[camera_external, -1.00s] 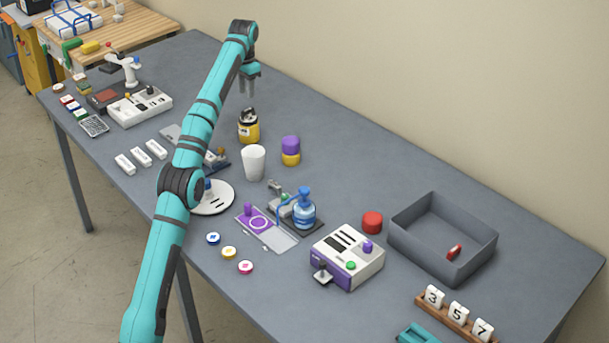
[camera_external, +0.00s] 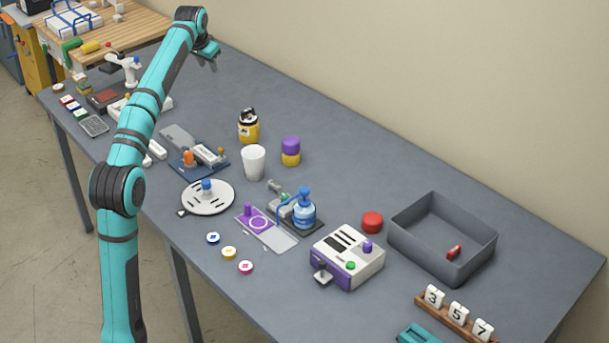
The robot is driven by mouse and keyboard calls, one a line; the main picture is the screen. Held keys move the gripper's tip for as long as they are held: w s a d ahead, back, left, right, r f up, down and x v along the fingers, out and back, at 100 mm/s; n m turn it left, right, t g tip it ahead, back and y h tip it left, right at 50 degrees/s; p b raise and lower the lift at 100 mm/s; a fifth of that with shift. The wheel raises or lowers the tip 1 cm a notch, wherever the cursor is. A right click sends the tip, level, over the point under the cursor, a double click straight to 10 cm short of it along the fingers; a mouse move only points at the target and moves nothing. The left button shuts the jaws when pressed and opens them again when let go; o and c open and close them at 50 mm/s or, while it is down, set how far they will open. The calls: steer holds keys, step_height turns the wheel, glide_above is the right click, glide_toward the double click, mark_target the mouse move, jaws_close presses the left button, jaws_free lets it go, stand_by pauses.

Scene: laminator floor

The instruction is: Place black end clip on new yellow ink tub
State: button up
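A yellow ink tub (camera_external: 249,133) stands upright at the back middle of the table. A black clip-like piece (camera_external: 248,114) sits on its top; the fine fit is too small to tell. A second yellow tub (camera_external: 291,158) with a purple top stands to its right. My gripper (camera_external: 211,65) is high up, to the upper left of the black-topped tub and apart from it. Its fingers look apart, with nothing seen between them.
A white cup (camera_external: 253,162) stands in front of the tubs. The table is clear behind the tubs.

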steer(key=s+a+r+n+t, duration=0.25)
steer(key=s+a, duration=0.25)
steer(key=s, duration=0.7)
steer(key=s+a+r+n+t, duration=0.15)
steer(key=s+a+t, duration=0.3)
steer(key=s, duration=0.85)
steer(key=s+a+f+t, duration=0.1)
steer(key=s+f, duration=0.3)
steer(key=s, duration=0.4)
steer(key=s+a+f+n+t, duration=0.1)
steer(key=s+f, duration=0.3)
steer(key=s, duration=0.4)
steer(key=s+a+f+n+t+y, duration=0.1)
steer(key=s+a+f+t, duration=0.2)
steer(key=s+f, duration=0.2)
steer(key=s, duration=0.3)
steer(key=shift+s, duration=0.2)
steer(key=shift+a, duration=0.1)
